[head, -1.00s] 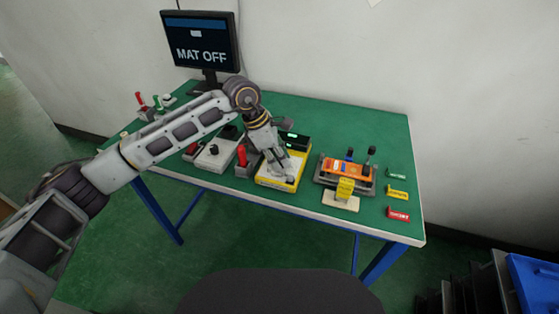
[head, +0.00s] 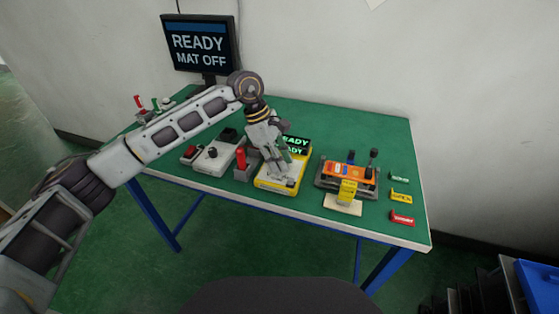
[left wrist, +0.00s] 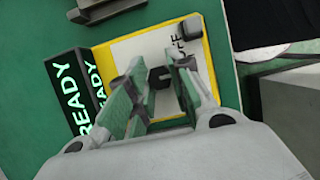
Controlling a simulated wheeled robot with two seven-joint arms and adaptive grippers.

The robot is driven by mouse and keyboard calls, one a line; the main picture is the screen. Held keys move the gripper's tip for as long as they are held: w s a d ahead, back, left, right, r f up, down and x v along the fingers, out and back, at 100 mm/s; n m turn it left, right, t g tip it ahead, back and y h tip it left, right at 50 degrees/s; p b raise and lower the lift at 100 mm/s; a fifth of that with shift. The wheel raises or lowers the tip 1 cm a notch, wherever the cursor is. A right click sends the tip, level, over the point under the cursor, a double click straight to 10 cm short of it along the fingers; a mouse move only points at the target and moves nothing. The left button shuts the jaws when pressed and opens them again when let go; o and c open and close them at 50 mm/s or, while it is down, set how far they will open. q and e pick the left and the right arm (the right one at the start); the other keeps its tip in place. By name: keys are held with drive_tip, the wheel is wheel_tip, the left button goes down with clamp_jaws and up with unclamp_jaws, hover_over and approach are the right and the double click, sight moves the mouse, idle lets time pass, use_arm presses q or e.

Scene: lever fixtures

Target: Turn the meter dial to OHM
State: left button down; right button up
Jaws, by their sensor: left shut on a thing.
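The yellow-edged meter (head: 280,187) lies on the green table with a white face and a black display (head: 295,143) that reads READY. The meter also shows in the left wrist view (left wrist: 209,62), with part of a printed label beside its dial. The black dial knob (left wrist: 160,79) sits between the fingers of my left gripper (left wrist: 157,84). My left gripper (head: 278,174) points down over the meter's face and is shut on the knob. The dial's pointer and most of its labels are hidden by the fingers. My right gripper is not in view.
A monitor (head: 201,44) at the back reads READY, MAT OFF. Left of the meter stand a red lever (head: 241,158) and a white box with a black knob (head: 213,152). Right are an orange fixture (head: 349,173) and several coloured tags (head: 402,218).

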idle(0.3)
use_arm(q)
drive_tip(key=c, duration=1.3)
unclamp_jaws()
drive_tip(key=shift+r, duration=0.1)
drive_tip(key=shift+v, duration=6)
